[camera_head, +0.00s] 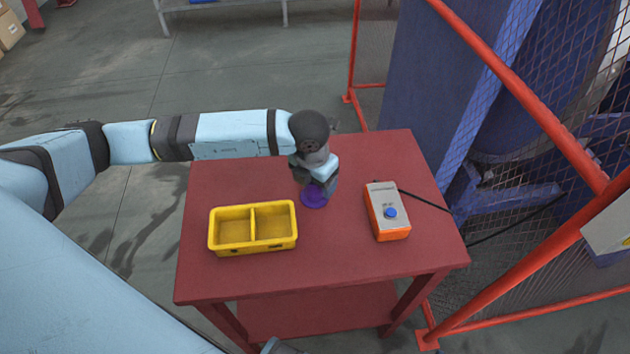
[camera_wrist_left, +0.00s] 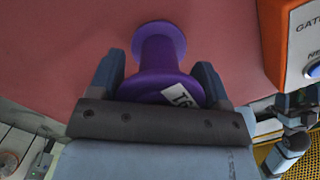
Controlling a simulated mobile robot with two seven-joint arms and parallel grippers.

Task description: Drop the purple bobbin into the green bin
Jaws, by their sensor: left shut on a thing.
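The purple bobbin (camera_head: 314,197) is on or just above the red table, under my left gripper (camera_head: 316,186). In the left wrist view the bobbin (camera_wrist_left: 160,62) sits between the two fingers of my left gripper (camera_wrist_left: 160,82), which is shut on it. A white label with printed characters shows on its near flange. I cannot tell whether the bobbin touches the table. No green bin is in view; the two-compartment bin (camera_head: 253,251) on the table is yellow, to the left of the bobbin, and both compartments look empty. My right gripper is not in view.
The red table (camera_head: 330,262) has bare room in front of the bobbin. An orange and grey control box (camera_head: 388,222) with a blue button and a black cable stands to the right. Red fence posts and mesh (camera_head: 540,95) bound the right side.

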